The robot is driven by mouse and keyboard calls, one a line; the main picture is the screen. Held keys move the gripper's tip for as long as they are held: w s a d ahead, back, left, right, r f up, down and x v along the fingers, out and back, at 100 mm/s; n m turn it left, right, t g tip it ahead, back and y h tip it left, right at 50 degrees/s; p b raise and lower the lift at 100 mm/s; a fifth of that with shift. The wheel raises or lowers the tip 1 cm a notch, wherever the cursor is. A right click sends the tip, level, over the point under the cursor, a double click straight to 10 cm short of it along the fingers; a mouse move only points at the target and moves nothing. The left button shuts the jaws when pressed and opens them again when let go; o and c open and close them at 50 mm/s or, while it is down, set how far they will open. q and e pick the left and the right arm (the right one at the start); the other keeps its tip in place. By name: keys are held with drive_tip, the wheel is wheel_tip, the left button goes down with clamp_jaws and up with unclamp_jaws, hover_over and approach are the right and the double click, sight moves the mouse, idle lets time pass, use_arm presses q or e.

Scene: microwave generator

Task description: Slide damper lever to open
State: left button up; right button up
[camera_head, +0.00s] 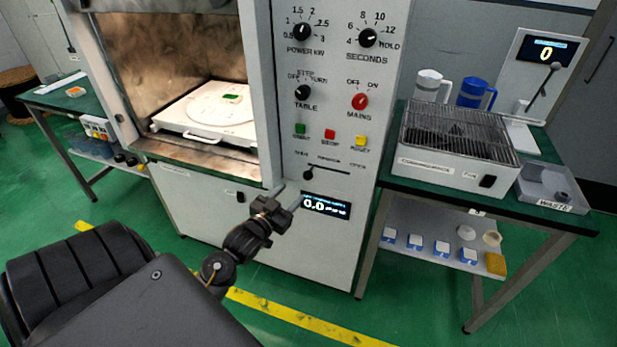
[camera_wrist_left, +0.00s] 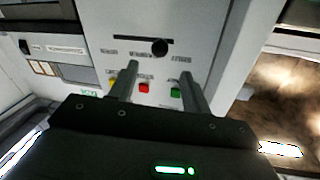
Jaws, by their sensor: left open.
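The damper lever is a small round black knob (camera_head: 308,174) at the left end of a thin dark horizontal slot on the grey control panel, under the coloured buttons. The small labels around the slot are too blurred to read for certain. The wrist view shows the panel upside down, with the knob (camera_wrist_left: 159,47) near the slot's right end. My left gripper (camera_head: 289,194) is open and empty, with its fingers pointing at the panel, just below and left of the knob in the head view. In the wrist view its fingertips (camera_wrist_left: 158,70) appear apart from the knob. My right gripper is out of view.
Green, red and yellow buttons (camera_head: 329,134) sit above the slot, and a digital display (camera_head: 326,205) sits below it. The open microwave chamber (camera_head: 181,60) with a white turntable tray (camera_head: 190,128) is left. A bench with a wire-topped box (camera_head: 455,165) stands right.

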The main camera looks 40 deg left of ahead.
sight(305, 178)
use_arm(q)
drive_tip(key=w, duration=0.3)
drive_tip(key=w+a, duration=0.1)
drive_tip(key=w, duration=0.2)
drive_tip(key=w+p, duration=0.1)
drive_tip(key=w, duration=0.2)
drive_tip(key=shift+w+a, duration=0.15)
drive_tip(key=shift+w, duration=0.75)
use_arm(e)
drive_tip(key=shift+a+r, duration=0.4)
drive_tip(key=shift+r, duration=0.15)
